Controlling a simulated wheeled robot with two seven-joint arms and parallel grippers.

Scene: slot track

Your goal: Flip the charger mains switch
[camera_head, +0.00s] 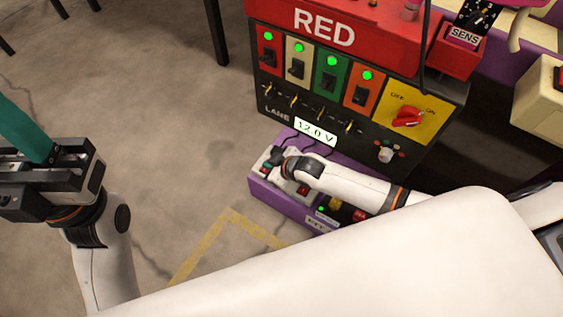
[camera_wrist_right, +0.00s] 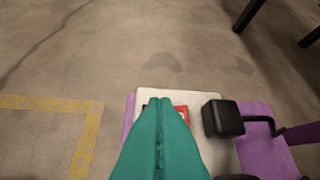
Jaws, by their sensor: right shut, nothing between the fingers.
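A white socket plate (camera_head: 258,180) with small red switches lies on a purple block at the foot of the red charger station (camera_head: 345,140). A black plug (camera_wrist_right: 222,118) sits in the plate. My right gripper (camera_wrist_right: 162,103) is shut and empty, its teal fingertips over a red switch (camera_wrist_right: 183,113) on the plate; I cannot tell whether they touch it. The fingers hide most of that switch and its position. In the head view my right wrist covers part of the plate. My left gripper (camera_head: 25,130) is at the far left, its fingertips cut off by the frame.
The station front has several lit toggle switches, a red rotary knob (camera_head: 407,117) on a yellow panel and a 12.0 V display (camera_head: 315,131). A black cable runs from the plug. Yellow tape (camera_head: 205,240) marks the floor, which is open to the left.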

